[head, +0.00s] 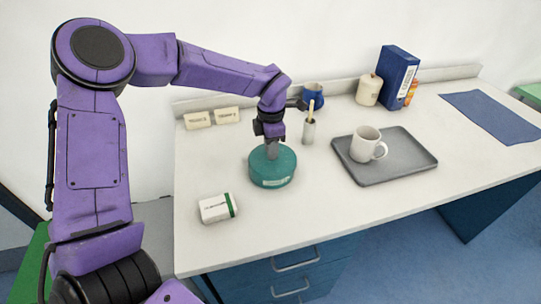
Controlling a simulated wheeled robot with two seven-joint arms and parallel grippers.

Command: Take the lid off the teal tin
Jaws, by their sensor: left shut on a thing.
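The teal tin (272,171) is round and stands upright on the white counter, left of the middle. A pale label shows low on its front. My left gripper (271,152) points down from above onto the middle of the tin's top and is shut on the lid there. The lid seems to sit on the tin; the seam between them is too small to make out. The fingertips and whatever knob they grip are hard to see. My right gripper is not in view.
A grey tray (407,163) with a white mug (364,146) is to the right.

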